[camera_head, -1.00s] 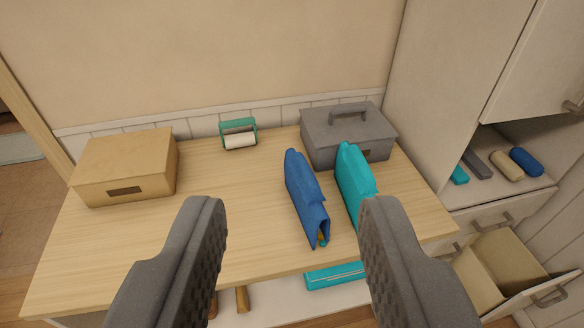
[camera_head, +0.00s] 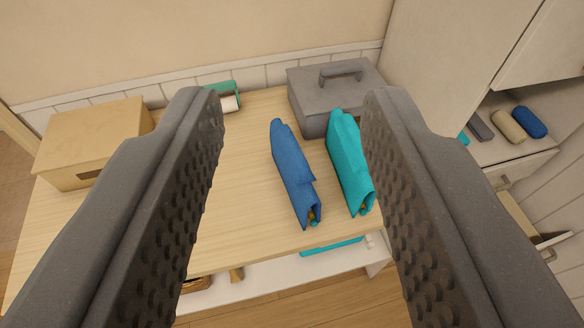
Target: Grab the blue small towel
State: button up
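The blue small towel (camera_head: 293,172) lies folded on the wooden table, near its front edge. It runs lengthwise from back to front, with a small orange-brown bit showing at its near end. My gripper (camera_head: 292,100) is open, with one dark finger on each side of the picture. In the picture the blue towel shows between the fingers, and nothing is held. How far the fingers are above the table is hard to tell.
A teal towel (camera_head: 349,165) lies close to the blue one on the right, partly behind my right finger. A grey lidded box (camera_head: 310,100) stands behind them. A tan box (camera_head: 95,140) is at the left. Shelves with rolled cloths (camera_head: 508,126) are at the right.

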aim_at(291, 163)
jog(key=u, duration=1.65)
jog(key=k, duration=1.2)
jog(key=z, duration=1.25)
jog(key=i, duration=1)
jog(key=u, duration=0.1)
